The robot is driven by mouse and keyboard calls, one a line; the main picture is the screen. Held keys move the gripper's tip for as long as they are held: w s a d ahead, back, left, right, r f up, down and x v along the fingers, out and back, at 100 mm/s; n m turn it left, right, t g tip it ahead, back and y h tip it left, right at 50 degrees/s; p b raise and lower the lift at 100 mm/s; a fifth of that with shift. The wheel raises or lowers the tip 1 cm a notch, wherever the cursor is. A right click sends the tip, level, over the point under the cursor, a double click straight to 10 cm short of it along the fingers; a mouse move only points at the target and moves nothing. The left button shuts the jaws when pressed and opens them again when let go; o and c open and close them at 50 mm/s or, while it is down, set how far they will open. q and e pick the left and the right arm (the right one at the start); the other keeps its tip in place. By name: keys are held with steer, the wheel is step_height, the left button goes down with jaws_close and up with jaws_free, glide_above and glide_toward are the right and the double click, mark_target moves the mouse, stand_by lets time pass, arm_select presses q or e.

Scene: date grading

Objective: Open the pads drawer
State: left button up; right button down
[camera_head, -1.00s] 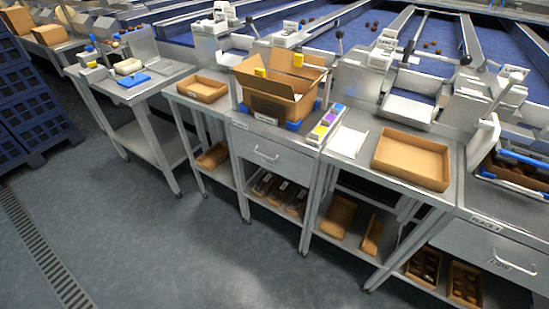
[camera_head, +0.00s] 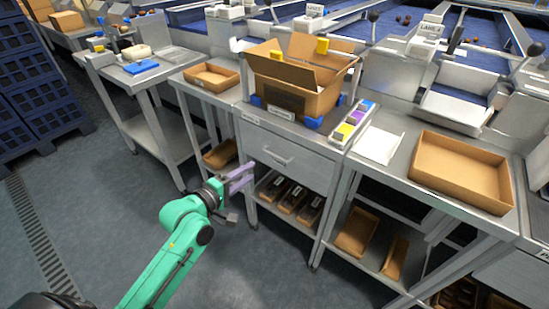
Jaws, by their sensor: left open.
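A grey drawer (camera_head: 296,169) with a bar handle (camera_head: 277,158) is set under the top of the middle bench, and it looks shut. A small label at its upper left is too small to read, so I cannot confirm that it is the pads drawer. My left gripper (camera_head: 249,178), with purple fingers on a green arm, is open and empty. It shows just left of and slightly below the handle, apart from it. My right gripper is not in view.
An open cardboard carton (camera_head: 292,93) stands on the bench above the drawer. A shelf below holds several dark trays (camera_head: 292,198). A shallow brown tray (camera_head: 460,169) lies on the bench to the right. The floor in front is clear.

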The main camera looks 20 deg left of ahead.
arm_select(q)
steer(key=x, duration=1.2)
steer(key=shift+b, duration=0.45)
steer(key=shift+s+a+f, duration=0.1)
steer(key=shift+a, duration=0.1)
jaws_close()
